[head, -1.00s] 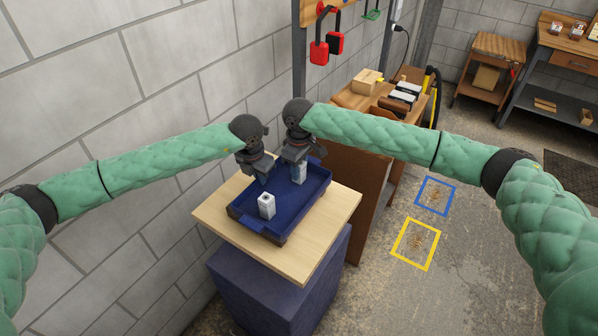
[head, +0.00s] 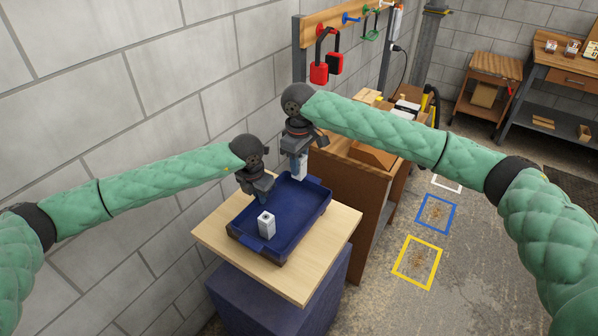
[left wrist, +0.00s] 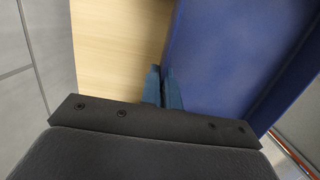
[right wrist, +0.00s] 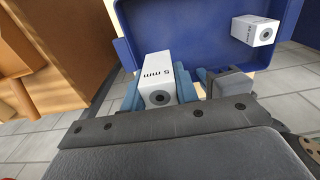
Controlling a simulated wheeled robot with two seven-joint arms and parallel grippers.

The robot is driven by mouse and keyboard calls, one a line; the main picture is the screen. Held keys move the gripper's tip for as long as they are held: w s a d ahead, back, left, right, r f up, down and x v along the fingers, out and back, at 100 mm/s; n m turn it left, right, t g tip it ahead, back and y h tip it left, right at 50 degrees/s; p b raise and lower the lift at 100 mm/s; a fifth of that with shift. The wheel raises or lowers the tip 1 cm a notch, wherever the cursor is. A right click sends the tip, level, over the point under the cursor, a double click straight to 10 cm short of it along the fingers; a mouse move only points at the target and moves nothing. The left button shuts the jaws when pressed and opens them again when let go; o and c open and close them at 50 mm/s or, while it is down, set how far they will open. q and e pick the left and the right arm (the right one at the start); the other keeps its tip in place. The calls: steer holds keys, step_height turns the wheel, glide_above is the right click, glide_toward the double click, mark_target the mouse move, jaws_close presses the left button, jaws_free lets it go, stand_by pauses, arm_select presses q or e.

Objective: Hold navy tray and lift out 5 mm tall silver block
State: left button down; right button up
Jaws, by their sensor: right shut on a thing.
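The navy tray (head: 285,228) sits on a light wooden top. My left gripper (head: 263,197) is at its left wall; in the left wrist view its close-set fingers (left wrist: 162,88) straddle the tray wall (left wrist: 168,50) and look shut on it. My right gripper (head: 298,158) is shut on the silver block marked "5 mm" (right wrist: 157,72) and holds it upright, raised at the tray's far end; the block also shows in the head view (head: 300,168). A second pale block (head: 266,224) stands in the near part of the tray; its label is hard to read in the right wrist view (right wrist: 255,31).
The wooden top (head: 325,255) rests on a dark blue stand (head: 270,300). A brown wooden cabinet (head: 345,200) stands close by on the right, below my right arm. A grey block wall (head: 130,90) runs along the left. The floor has yellow (head: 417,262) and blue (head: 437,213) marked squares.

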arm_select(q)
steer(key=c, duration=1.6)
jaws_free()
steer(key=shift+o, duration=0.2)
step_height(320, 180, up, 12)
steer(key=s+a, duration=0.1)
steer(key=shift+s+f, duration=0.15)
steer(key=shift+s, duration=0.1)
